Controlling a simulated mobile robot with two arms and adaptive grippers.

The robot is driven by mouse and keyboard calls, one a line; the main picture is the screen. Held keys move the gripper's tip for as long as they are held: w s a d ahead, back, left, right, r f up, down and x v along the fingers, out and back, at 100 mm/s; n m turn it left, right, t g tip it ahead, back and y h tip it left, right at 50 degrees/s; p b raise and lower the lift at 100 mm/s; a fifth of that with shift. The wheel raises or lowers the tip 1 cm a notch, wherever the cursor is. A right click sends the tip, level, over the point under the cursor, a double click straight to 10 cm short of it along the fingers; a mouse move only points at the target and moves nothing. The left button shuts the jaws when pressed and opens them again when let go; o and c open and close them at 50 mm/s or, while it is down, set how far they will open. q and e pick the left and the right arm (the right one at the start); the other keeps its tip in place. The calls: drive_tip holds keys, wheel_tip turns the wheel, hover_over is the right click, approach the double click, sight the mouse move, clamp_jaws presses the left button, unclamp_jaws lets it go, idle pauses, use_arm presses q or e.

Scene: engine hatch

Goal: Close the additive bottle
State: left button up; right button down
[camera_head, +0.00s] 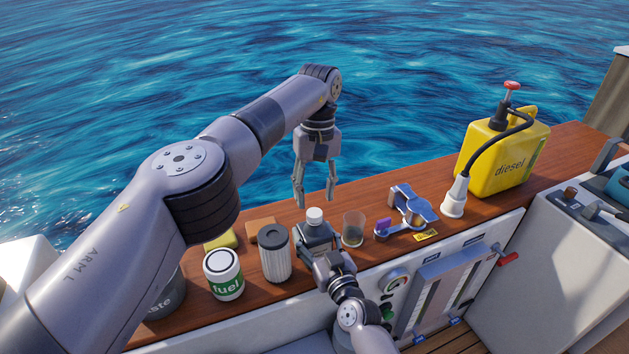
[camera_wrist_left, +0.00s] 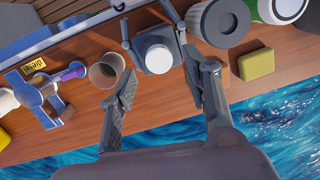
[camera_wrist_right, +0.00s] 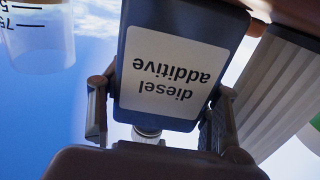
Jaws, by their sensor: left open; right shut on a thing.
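The additive bottle (camera_head: 317,236) is dark blue-grey and stands upright on the wooden ledge. In the right wrist view its white label reading "diesel additive" (camera_wrist_right: 165,75) shows upside down. A white cap (camera_head: 314,215) is at the bottle's top, also seen from above in the left wrist view (camera_wrist_left: 158,56); I cannot tell whether it is screwed tight. My right gripper (camera_wrist_right: 158,108) is shut on the bottle's body, a finger on each side. My left gripper (camera_head: 315,200) is open, pointing down just above the cap, fingers apart and empty.
Beside the bottle stand a grey ribbed filter (camera_head: 274,255), a white-and-green fuel can (camera_head: 224,275) and a clear cup (camera_head: 353,230). A yellow sponge (camera_wrist_left: 256,64) lies behind them. A blue clamp-like tool (camera_head: 412,205) and a yellow diesel canister (camera_head: 497,160) are farther right. Water lies beyond the ledge.

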use_arm(q)
drive_tip(key=n, duration=0.6)
drive_tip(key=shift+r, duration=0.15)
drive_tip(key=n, duration=1)
drive_tip(key=shift+r+n, duration=0.25)
drive_tip(key=shift+n, duration=0.05)
drive_tip(key=n, duration=0.4)
drive_tip(key=shift+r+t, duration=0.15)
drive_tip(key=shift+t, duration=0.15)
drive_tip(key=n, duration=0.6)
drive_tip(key=shift+r, duration=0.25)
drive_tip(key=n, duration=0.4)
drive_tip(key=shift+r, duration=0.2)
drive_tip(key=n, duration=0.6)
drive_tip(key=shift+s+r+t, duration=0.1)
drive_tip(key=shift+r+t, duration=0.2)
drive_tip(key=shift+t, duration=0.1)
drive_tip(key=n, duration=0.5)
drive_tip(key=shift+r, duration=0.2)
